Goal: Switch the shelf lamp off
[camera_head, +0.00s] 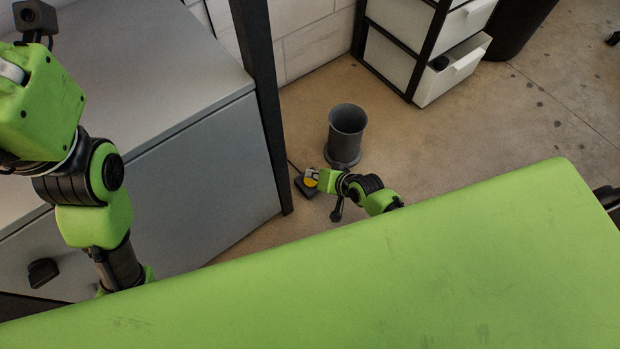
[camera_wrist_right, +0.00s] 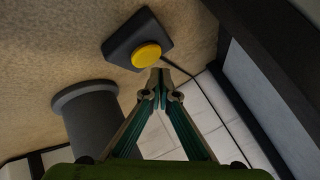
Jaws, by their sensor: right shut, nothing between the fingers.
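A black floor switch box (camera_head: 304,188) with a round yellow button (camera_head: 311,182) sits on the floor beside the grey cabinet's dark post. My right gripper (camera_head: 313,173) is shut and empty, reaching down to the button. In the right wrist view the shut fingertips (camera_wrist_right: 161,76) lie just beside the lower right edge of the yellow button (camera_wrist_right: 146,55), over the switch box (camera_wrist_right: 120,42). I cannot tell whether they touch it. The shelf lamp is not in view. My left arm shows at the left, but its fingers are out of frame.
A dark grey cylindrical bin (camera_head: 346,130) stands close behind the switch; it also shows in the wrist view (camera_wrist_right: 92,120). The grey cabinet (camera_head: 205,180) and black post (camera_head: 266,100) stand left. White drawers (camera_head: 455,70) stand at the back. Floor at right is clear.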

